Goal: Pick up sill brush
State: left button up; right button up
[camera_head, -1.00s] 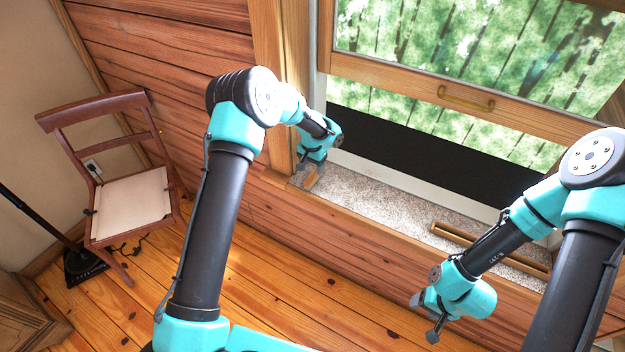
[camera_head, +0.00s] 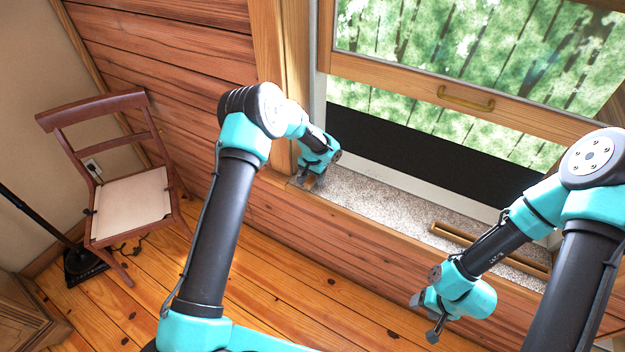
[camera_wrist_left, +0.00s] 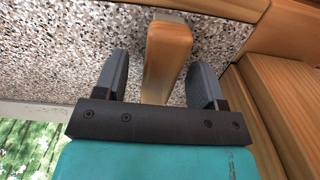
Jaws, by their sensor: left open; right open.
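The sill brush, its wooden body (camera_wrist_left: 167,60) showing as a light brown bar, lies on the speckled sill in the left wrist view. My left gripper (camera_head: 308,182) is low over the left end of the sill. In the left wrist view its two dark fingers stand open on either side of the brush, with a gap on both sides. In the head view the gripper hides the brush, and no bristles show in either view. My right gripper (camera_head: 424,315) is open and empty, in front of the sill at the right.
The speckled sill (camera_head: 385,207) runs below the raised window sash (camera_head: 420,88). A long wooden strip (camera_head: 485,249) lies on it at the right. The window frame post (camera_head: 279,75) rises close to my left gripper. A chair (camera_head: 131,205) stands far left.

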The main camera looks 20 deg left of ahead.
aim_at(312, 176)
dwell(0.4)
pick_arm(q)
jog(key=c, duration=1)
jog(key=shift+r, duration=0.5)
notch_tip(312, 176, up, 3)
jog(key=shift+s+f, duration=0.15)
jog(key=s+d, duration=0.1)
jog(key=s, duration=0.4)
jog(key=s+d+r, duration=0.1)
jog(key=s+d, duration=0.1)
jog(key=s, duration=0.3)
jog(key=s+d, duration=0.1)
jog(key=s, duration=0.4)
jog(key=shift+d+r, duration=0.15)
jog(key=shift+d, duration=0.1)
